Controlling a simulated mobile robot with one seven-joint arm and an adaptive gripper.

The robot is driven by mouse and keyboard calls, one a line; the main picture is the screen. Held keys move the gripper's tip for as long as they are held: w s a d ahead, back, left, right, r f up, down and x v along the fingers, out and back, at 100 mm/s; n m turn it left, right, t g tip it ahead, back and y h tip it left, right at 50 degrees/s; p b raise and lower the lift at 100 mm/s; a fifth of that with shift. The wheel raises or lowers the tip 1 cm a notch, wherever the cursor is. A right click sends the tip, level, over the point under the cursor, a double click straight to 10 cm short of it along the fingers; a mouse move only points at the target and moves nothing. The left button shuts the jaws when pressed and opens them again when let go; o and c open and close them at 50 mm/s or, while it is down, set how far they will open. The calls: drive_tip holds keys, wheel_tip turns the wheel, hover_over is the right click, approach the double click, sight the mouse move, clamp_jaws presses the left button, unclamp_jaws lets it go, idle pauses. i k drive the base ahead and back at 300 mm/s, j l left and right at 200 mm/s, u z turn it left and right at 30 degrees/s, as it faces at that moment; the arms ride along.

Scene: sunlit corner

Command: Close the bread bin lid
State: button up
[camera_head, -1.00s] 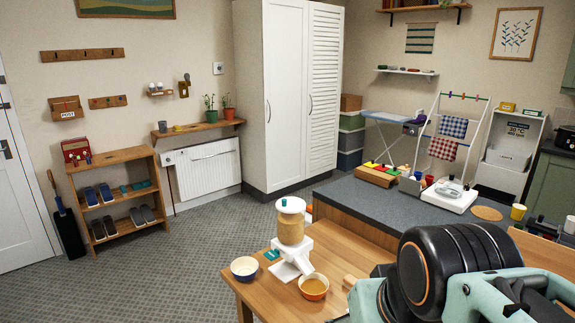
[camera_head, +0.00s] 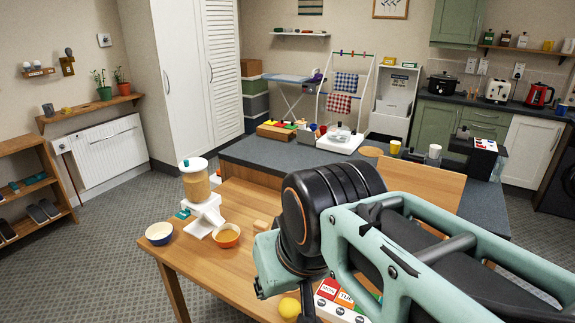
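I cannot make out a bread bin for certain. A flat wooden panel (camera_head: 425,184) stands up at the right of the wooden table, partly hidden behind my arm. I cannot tell whether it is a bread bin lid or something else. My arm, in teal and black, fills the lower right and covers much of the table. My gripper does not show; whether it holds anything cannot be seen.
A yellow ball (camera_head: 289,307) and coloured labelled blocks (camera_head: 333,294) lie beside my arm. A grey counter (camera_head: 262,155) stands behind. Carpet at left is clear.

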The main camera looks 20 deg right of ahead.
sight(443, 189)
drive_tip(key=k+l, duration=0.15)
drive_tip(key=k, duration=0.2)
drive_tip(key=k+l+u, duration=0.15)
drive_tip(key=k, duration=0.25)
drive_tip(key=k+l+u, duration=0.25)
drive_tip(key=k+l, duration=0.25)
drive_tip(key=k+l+u, duration=0.15)
drive_tip(key=l, duration=0.2)
drive_tip(key=k+l+u, duration=0.1)
drive_tip(key=l, duration=0.25)
drive_tip(key=l+u, duration=0.1)
drive_tip(key=l, duration=0.3)
drive_tip(key=k+l+u, duration=0.15)
drive_tip(key=l, duration=0.2)
drive_tip(key=k+l+u, duration=0.1)
drive_tip(key=l, duration=0.3)
drive_tip(key=k+l+u, duration=0.1)
drive_tip(key=l, duration=0.25)
drive_tip(key=l+u, duration=0.15)
drive_tip(key=l, duration=0.35)
drive_tip(key=k+l+u, duration=0.1)
drive_tip(key=l, duration=0.35)
drive_tip(key=k+l+u, duration=0.15)
drive_tip(key=l, duration=0.3)
drive_tip(key=k+l+u, duration=0.1)
drive_tip(key=l, duration=0.35)
drive_tip(key=k+l+u, duration=0.15)
drive_tip(key=l, duration=0.3)
